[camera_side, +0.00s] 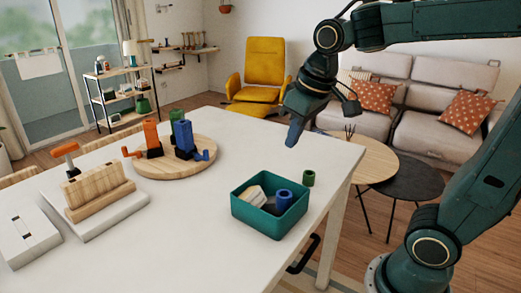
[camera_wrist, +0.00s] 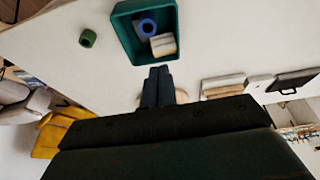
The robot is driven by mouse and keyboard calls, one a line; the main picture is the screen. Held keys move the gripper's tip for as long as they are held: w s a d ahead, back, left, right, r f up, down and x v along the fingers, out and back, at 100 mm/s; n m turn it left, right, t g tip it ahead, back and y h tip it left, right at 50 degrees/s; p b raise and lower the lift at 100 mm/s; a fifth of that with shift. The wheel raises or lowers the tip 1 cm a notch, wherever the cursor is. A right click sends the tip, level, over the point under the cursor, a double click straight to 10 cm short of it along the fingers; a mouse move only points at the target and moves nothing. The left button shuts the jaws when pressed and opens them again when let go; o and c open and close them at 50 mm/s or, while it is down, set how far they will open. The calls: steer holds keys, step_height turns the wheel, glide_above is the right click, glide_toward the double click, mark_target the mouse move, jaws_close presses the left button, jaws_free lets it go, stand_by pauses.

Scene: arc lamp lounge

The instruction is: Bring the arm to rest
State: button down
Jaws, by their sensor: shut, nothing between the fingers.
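My gripper (camera_side: 293,133) is above the white table (camera_side: 221,126), pointing down, behind and above the teal box. Its fingers are shut with nothing between them. In the wrist view the shut fingertips (camera_wrist: 158,74) show just below the teal box (camera_wrist: 122,30). My dark green arm comes in from the right in the side view.
The teal box (camera_side: 262,221) holds a blue ring piece (camera_side: 284,199) and a pale block (camera_side: 253,195). A green ring (camera_side: 309,178) stands beside it. A round wooden board (camera_side: 150,168) bears orange and blue pieces. A wooden block stand (camera_side: 97,192) is at left.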

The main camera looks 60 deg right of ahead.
steer(key=s+a+f+t, duration=0.1)
steer(key=s+f+t, duration=0.1)
steer(key=s, duration=0.9)
steer(key=shift+s+a+f, duration=0.2)
stand_by(0.6)
